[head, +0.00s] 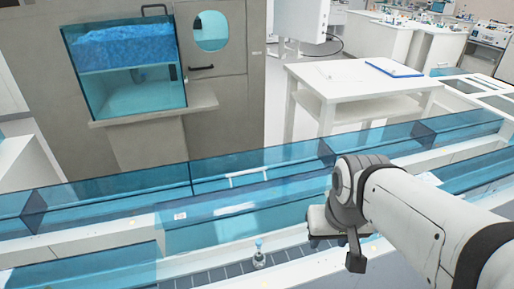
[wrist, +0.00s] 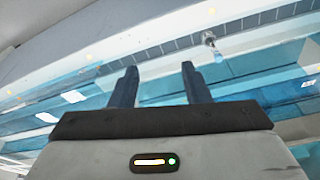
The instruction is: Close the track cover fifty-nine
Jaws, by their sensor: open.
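The track has clear blue covers, and their numbers are too small to read. In the middle section the dark track bed (head: 205,277) lies bare, and a blue panel with a white handle (head: 248,177) stands raised behind it; this looks like the open cover (head: 290,160). A small blue-topped tube (head: 258,255) stands upright on the bare track. It also shows in the wrist view (wrist: 210,40). My gripper (head: 352,255) is over the track, right of the tube, fingers pointing down. In the wrist view my gripper (wrist: 156,68) is open with nothing between its fingers.
A flat blue cover (head: 85,276) lies over the track at left, and another (head: 475,178) at right. Behind the track stand a white table (head: 345,75) and a grey cabinet with a blue window box (head: 125,70). White rails edge the track.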

